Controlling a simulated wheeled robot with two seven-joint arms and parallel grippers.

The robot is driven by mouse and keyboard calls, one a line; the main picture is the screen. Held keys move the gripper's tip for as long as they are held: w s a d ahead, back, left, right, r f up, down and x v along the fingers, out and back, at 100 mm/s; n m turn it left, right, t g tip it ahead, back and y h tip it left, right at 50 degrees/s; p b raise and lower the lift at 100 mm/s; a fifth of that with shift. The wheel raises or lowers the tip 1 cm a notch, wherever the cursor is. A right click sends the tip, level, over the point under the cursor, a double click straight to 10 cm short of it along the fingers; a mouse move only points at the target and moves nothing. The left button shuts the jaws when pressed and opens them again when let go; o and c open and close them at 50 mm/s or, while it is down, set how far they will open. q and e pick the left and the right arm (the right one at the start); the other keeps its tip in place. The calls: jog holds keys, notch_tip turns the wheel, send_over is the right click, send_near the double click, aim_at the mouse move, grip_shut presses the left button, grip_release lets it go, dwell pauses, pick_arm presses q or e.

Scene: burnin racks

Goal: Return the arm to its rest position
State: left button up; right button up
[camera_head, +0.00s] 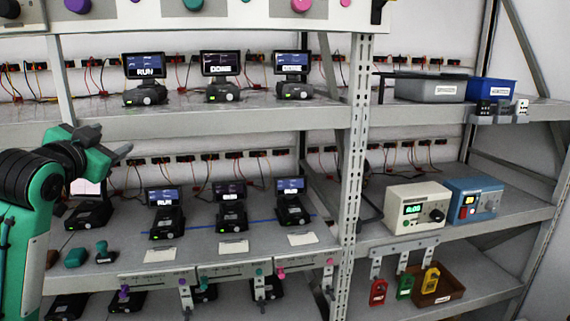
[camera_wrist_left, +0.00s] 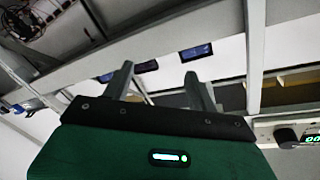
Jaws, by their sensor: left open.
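My left gripper (camera_head: 121,152) is at the left of the head view, in front of the rack between its upper and middle shelves. Its green and black arm comes in from the left edge. In the left wrist view the two grey fingers of my left gripper (camera_wrist_left: 158,88) stand apart with nothing between them. It is open and empty and touches no device that I can see. My right gripper is not in view.
Small devices with screens stand on the upper shelf (camera_head: 200,118) and the middle shelf (camera_head: 190,255). A rack post (camera_head: 352,150) divides the bays. At right are a grey bin (camera_head: 430,90), a blue bin (camera_head: 492,90), a beige instrument (camera_head: 417,206) and a blue instrument (camera_head: 473,200).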

pick_arm(q)
jog(key=s+d+f+n+g, duration=0.1)
jog(key=s+d+f+g, duration=0.15)
jog(key=f, duration=0.95)
jog(key=s+d+f+g, duration=0.2)
jog(key=s+d+f, duration=0.1)
jog(key=f, duration=0.9)
jog(key=s+d+f+n+g, duration=0.1)
jog(key=s+d+f+g, duration=0.2)
jog(key=f, duration=1)
jog(key=s+d+f+n+g, duration=0.1)
jog(key=s+d+f+g, duration=0.25)
jog(key=s+f, duration=0.85)
jog(key=s+d+f+n+g, duration=0.3)
jog(key=s+f, duration=0.5)
jog(key=s, duration=0.8)
notch_tip(320, 180, down, 30)
jog(key=a+m+g, duration=0.1)
jog(key=m+g, duration=0.1)
jog(key=s+a+f, duration=0.2)
jog(key=s+f, duration=0.8)
jog(key=s+a+f+g, duration=0.1)
jog(key=s+a+f, duration=0.1)
jog(key=s+f, duration=0.7)
jog(key=shift+s+f, duration=0.4)
jog(key=shift+f, duration=0.1)
